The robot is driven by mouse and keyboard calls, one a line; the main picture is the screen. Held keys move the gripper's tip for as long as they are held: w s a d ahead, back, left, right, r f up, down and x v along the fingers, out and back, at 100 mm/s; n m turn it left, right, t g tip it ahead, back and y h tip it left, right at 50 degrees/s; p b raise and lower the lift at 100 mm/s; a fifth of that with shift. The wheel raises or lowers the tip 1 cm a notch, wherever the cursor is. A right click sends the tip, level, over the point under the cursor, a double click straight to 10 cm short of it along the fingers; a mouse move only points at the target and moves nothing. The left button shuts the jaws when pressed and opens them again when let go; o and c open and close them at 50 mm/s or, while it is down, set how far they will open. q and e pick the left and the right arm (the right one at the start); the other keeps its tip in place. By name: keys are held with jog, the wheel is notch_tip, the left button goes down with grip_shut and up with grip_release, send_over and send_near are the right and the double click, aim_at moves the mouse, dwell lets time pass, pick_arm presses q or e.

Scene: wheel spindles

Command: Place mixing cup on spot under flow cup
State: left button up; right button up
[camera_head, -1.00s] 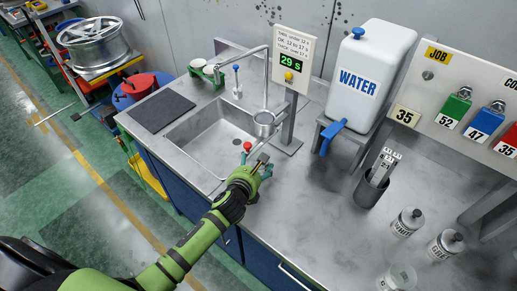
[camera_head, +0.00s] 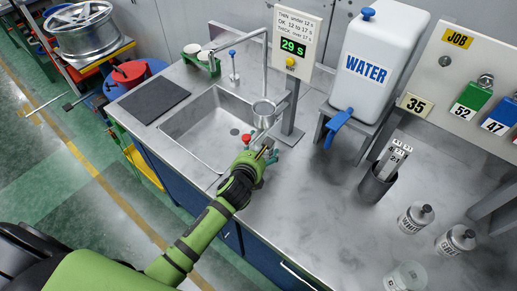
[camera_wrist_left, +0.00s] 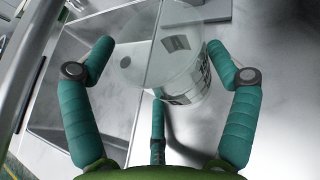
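In the left wrist view, the fingers of my left gripper (camera_wrist_left: 160,52) are spread wide. A clear cup with printed marks (camera_wrist_left: 182,72), which looks like the mixing cup, shows between and beyond them, close to the right fingertip. I cannot tell whether they touch. My right gripper is not in view.
The timer post (camera_head: 292,110) and sink (camera_head: 210,125) flank the gripper. A water tank (camera_head: 370,65) with a blue tap stands behind right. A stick holder (camera_head: 375,187), bottles (camera_head: 415,215) and another clear cup (camera_head: 405,276) occupy the right. Mid counter is clear.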

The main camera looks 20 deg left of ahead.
pick_arm(q)
jog(key=shift+s+r, duration=0.1)
jog(key=shift+s, duration=0.05)
jog(key=shift+r, duration=0.3)
jog(key=s, duration=0.4)
jog(key=s+b, duration=0.1)
jog(key=s, duration=0.4)
jog(key=s+b, duration=0.1)
jog(key=s, duration=0.3)
jog(key=shift+s+d+r, duration=0.25)
jog(key=shift+s+r, duration=0.1)
jog(key=shift+s, duration=0.05)
jog(key=shift+s+r, duration=0.15)
jog(key=shift+s, duration=0.3)
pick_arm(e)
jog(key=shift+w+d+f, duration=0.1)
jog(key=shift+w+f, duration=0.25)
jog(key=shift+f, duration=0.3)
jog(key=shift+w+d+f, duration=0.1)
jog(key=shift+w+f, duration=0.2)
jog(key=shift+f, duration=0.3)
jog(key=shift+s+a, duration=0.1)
